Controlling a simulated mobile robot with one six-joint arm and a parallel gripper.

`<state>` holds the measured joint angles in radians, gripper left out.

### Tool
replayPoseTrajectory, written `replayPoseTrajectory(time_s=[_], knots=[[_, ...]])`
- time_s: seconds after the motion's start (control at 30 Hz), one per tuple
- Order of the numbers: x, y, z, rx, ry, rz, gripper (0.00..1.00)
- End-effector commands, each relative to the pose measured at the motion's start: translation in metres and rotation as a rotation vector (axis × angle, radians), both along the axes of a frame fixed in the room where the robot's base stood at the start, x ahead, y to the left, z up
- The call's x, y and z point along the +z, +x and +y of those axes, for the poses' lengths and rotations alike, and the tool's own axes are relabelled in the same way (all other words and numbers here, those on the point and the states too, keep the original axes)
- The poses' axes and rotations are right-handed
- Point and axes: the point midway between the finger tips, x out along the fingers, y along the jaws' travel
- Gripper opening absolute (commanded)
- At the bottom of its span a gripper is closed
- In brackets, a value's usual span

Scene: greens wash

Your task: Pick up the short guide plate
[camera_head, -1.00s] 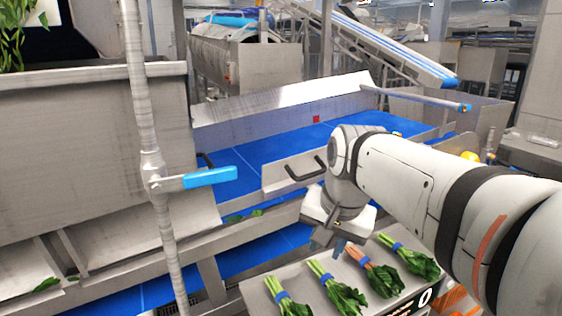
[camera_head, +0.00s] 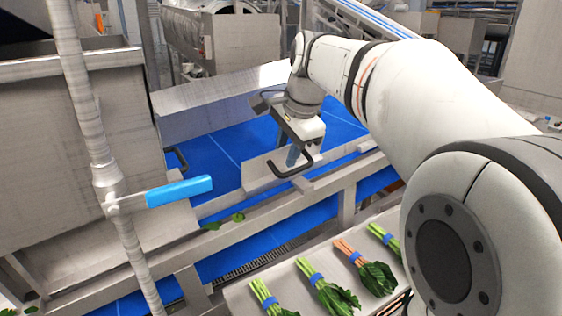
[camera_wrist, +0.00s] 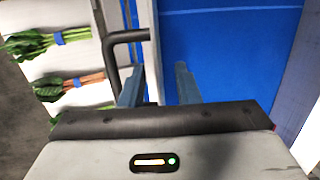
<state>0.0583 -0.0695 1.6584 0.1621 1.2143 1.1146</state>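The short guide plate (camera_head: 258,176) is a pale metal plate with a black bar handle (camera_head: 296,170), standing at the near side of the blue belt. In the wrist view the plate (camera_wrist: 149,50) shows edge-on, with its handle (camera_wrist: 110,55) to its left. My gripper (camera_head: 292,156) points down at the plate, close to the handle. In the wrist view my gripper (camera_wrist: 158,84) is open, its fingers apart on either side of the plate's edge. I cannot tell whether a finger touches it. My arm hides part of the plate's far end.
The blue belt (camera_head: 212,160) lies beyond the plate. Bunches of greens (camera_head: 328,293) with blue bands lie on a pale shelf in front. A pipe with a blue valve handle (camera_head: 180,191) stands at left. A second black handle (camera_head: 178,158) is further left.

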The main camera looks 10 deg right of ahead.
Motion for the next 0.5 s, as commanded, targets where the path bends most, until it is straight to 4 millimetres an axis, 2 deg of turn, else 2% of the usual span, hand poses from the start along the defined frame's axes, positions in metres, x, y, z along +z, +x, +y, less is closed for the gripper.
replayPoseTrajectory(time_s=[0.1,0.2,0.4,0.5], knots=[[-0.014,0.005,0.001,-0.001,0.0,0.003,0.29],[-0.02,0.007,0.002,-0.002,0.0,0.0,0.29],[-0.021,0.008,0.001,-0.002,0.0,-0.001,0.29],[-0.021,0.008,0.001,-0.004,0.0,-0.001,0.23]])
